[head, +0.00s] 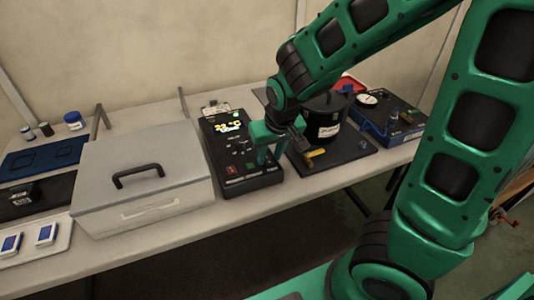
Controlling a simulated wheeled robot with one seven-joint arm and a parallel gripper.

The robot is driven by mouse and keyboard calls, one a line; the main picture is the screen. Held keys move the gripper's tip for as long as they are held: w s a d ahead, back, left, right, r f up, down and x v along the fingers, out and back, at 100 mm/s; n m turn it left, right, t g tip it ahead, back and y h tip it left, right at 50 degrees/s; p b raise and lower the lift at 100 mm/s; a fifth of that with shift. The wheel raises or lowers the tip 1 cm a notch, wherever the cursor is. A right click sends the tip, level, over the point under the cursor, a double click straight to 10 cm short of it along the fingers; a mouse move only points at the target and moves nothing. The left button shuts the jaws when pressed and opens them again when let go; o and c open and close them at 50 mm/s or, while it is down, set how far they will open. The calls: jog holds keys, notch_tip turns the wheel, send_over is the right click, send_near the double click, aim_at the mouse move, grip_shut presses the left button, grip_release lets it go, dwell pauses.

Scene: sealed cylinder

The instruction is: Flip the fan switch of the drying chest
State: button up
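The drying chest is probably the grey box (140,175) with a black handle (138,175) on its lid, which is closed. Right beside it stands a black control panel (238,158) with a lit display, a red button and several small controls. I cannot tell which control is the fan switch; my gripper hides part of the panel's right side. My gripper (266,160) points down over that right edge. Its fingers are small here, and I cannot tell whether they touch the panel or are open or shut.
Right of my gripper, a black cylindrical pot (326,120) with a white label stands on a dark plate with a yellow handle (316,153). A blue device with a gauge (385,115) is farther right. A white tray (50,255) with two small boxes lies front left.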

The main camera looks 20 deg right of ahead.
jog(key=shift+r, duration=0.1)
jog(key=shift+s+r, duration=0.1)
jog(key=shift+r, duration=0.45)
jog(key=v, duration=0.9)
jog(key=shift+r, duration=0.2)
jog(key=s+d+f+m+g, duration=0.2)
jog(key=s+d+m, duration=0.4)
jog(key=s+d, duration=1.1)
jog(key=shift+s+g, duration=0.9)
jog(key=shift+s, duration=0.35)
